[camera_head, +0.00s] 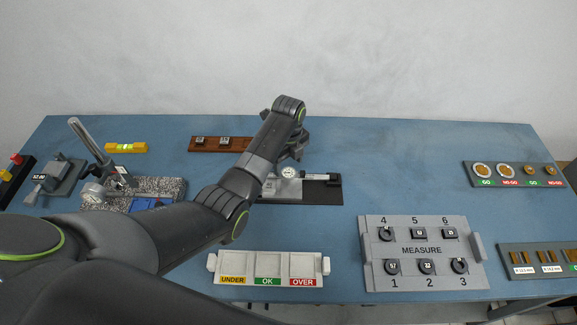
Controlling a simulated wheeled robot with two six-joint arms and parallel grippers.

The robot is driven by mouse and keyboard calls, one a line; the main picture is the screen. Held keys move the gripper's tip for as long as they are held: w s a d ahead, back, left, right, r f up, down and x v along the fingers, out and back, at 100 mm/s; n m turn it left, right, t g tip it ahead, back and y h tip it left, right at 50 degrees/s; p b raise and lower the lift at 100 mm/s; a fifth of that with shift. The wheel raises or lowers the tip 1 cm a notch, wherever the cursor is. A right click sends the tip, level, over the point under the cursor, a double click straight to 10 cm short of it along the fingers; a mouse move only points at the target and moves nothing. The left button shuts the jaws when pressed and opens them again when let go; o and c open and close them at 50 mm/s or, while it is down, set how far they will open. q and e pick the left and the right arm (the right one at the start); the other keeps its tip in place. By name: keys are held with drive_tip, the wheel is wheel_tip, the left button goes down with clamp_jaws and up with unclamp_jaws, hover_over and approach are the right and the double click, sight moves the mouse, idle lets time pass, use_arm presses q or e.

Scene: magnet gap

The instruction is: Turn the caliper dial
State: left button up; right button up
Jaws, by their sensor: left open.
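The caliper (322,178) lies on a black base (325,198) in the middle of the blue table. Its round white dial (289,171) faces up near the left part of the base. My left arm reaches in from the left and bends down at the wrist. My left gripper (290,157) is open just behind and above the dial, pointing down. Its fingers are small and partly hidden by my own arm, so I cannot tell whether they touch the caliper. My arm also covers the left end of the base. My right gripper is not in view.
A grey MEASURE tray (421,250) with several dark rings stands front right. An UNDER/OK/OVER tray (268,256) stands at the front. A brown block rack (209,150) lies behind my arm. A dial stand on a granite plate (165,186) is left.

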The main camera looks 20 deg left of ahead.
sight(289, 173)
use_arm(q)
drive_tip(key=shift+f, duration=1.4)
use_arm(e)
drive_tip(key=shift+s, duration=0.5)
use_arm(q)
drive_tip(key=c, duration=1)
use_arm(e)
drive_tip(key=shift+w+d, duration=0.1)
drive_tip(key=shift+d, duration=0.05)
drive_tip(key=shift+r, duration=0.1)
